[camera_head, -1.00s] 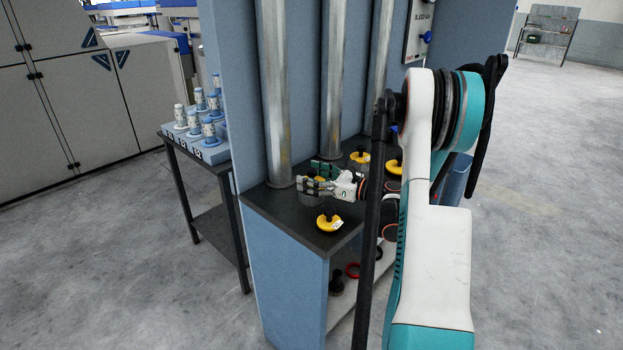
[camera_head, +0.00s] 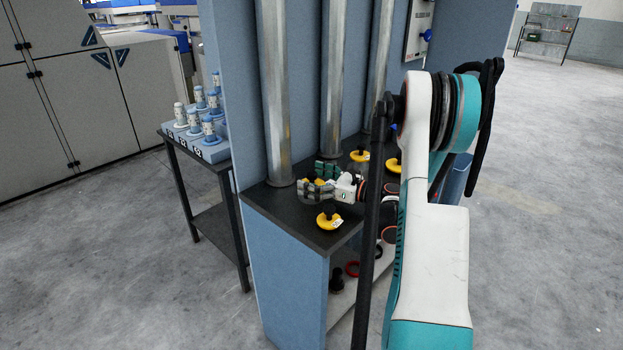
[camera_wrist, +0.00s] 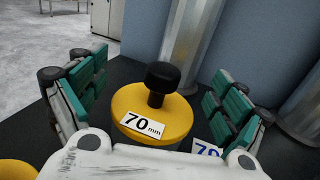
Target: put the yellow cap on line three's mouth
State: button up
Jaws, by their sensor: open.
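A yellow cap (camera_wrist: 152,112) with a black knob and a "70 mm" label stands upright on the dark shelf, between the fingers of my gripper (camera_wrist: 155,97) in the wrist view. My gripper is open, with a finger on each side of the cap and no visible contact. In the head view my gripper (camera_head: 318,182) is low over the shelf and hides most of this cap. Three grey vertical pipes, left (camera_head: 274,90), middle (camera_head: 333,80) and right (camera_head: 379,70), come down to the shelf. I cannot tell which is line three; no open mouth is visible.
Other yellow caps (camera_head: 329,222) (camera_head: 360,156) (camera_head: 393,165) sit on the shelf (camera_head: 270,203). Dark and red rings (camera_head: 352,269) lie below. A side table holds several bobbins (camera_head: 208,127).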

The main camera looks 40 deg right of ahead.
jog(key=shift+r, duration=0.1)
jog(key=shift+r, duration=0.3)
jog(key=p+v, duration=0.1)
jog(key=v, duration=0.2)
jog(key=p+v, duration=0.1)
jog(key=v, duration=0.3)
jog(key=p+v, duration=0.1)
jog(key=v, duration=0.2)
jog(key=shift+s+d+r, duration=0.1)
jog(key=shift+s+r, duration=0.15)
jog(key=shift+v, duration=0.75)
